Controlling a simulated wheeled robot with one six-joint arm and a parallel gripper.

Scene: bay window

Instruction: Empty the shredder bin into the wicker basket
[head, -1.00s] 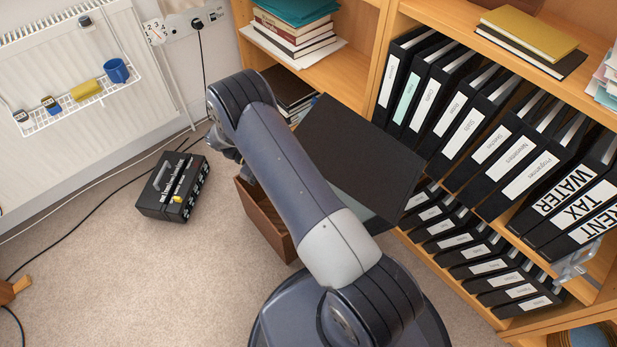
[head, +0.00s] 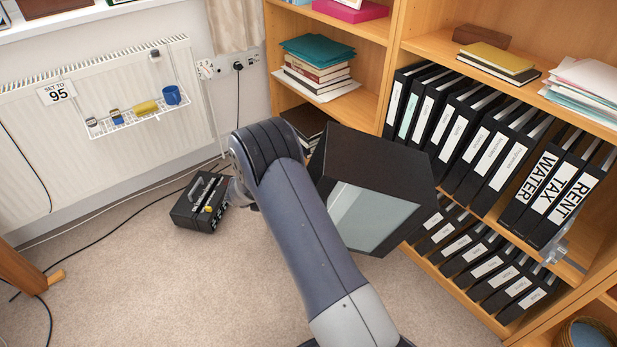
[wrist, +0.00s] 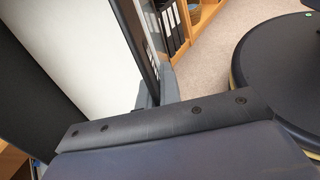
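The shredder bin (head: 372,215), a black box with a pale grey window panel, hangs tilted to the right of my arm in the head view. Its pale panel faces down toward the front. In the wrist view the bin's pale side (wrist: 85,55) and dark edge fill the left. My gripper (wrist: 160,88) appears shut on that dark edge; its fingertips are partly hidden.
A black case (head: 201,201) with a handle stands on the carpet near the radiator, with cables around it. Shelves of black binders (head: 480,140) rise close on the right. A round blue-filled object (head: 588,334) is cut off at bottom right.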

